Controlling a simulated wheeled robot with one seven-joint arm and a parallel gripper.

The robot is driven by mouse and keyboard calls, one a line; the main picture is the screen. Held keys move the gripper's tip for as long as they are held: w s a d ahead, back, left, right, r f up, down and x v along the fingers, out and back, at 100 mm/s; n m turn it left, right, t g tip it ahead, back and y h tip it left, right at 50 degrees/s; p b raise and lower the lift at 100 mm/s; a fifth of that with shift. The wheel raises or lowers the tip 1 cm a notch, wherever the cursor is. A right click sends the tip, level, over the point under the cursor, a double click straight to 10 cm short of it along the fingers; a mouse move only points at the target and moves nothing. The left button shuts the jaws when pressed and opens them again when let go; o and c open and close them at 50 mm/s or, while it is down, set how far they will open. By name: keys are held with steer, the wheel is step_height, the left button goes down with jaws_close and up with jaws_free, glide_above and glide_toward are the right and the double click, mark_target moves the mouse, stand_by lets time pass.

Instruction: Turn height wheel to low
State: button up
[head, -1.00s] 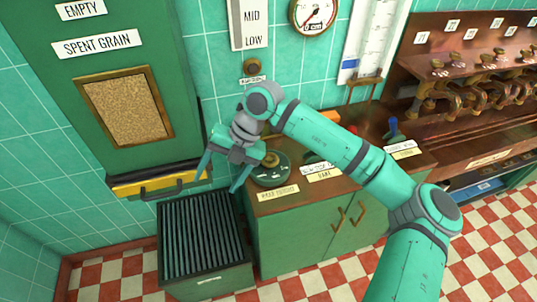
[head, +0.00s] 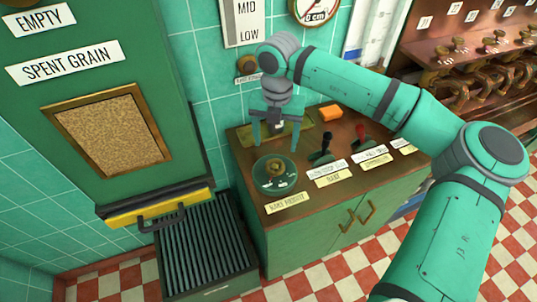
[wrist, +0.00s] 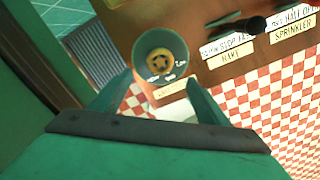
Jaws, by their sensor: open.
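The height wheel (head: 275,174) is a round dark green dial with a brass hub, at the left front of the green cabinet's wooden top. A label in front of it seems to read "rake height". It also shows in the wrist view (wrist: 160,62), with small white marks along its near edge, too small to read surely. My gripper (head: 275,142) is open and points down, just behind and above the wheel in the head view. In the wrist view the wheel lies beyond and between my fingertips (wrist: 163,92). Nothing is between the fingers.
Black (head: 325,147) and red (head: 360,135) levers stand right of the wheel, with an orange block (head: 330,112) behind. A wall sign (head: 245,20) reads "MID" and "LOW"; a round gauge (head: 313,8) is beside it. A yellow-edged hatch (head: 160,210) and grated bin (head: 205,250) stand left.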

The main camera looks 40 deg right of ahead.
mark_target(275, 166)
step_height(275, 166, down, 11)
steer(key=shift+r, duration=0.2)
stand_by(0.3)
steer(key=c, duration=1)
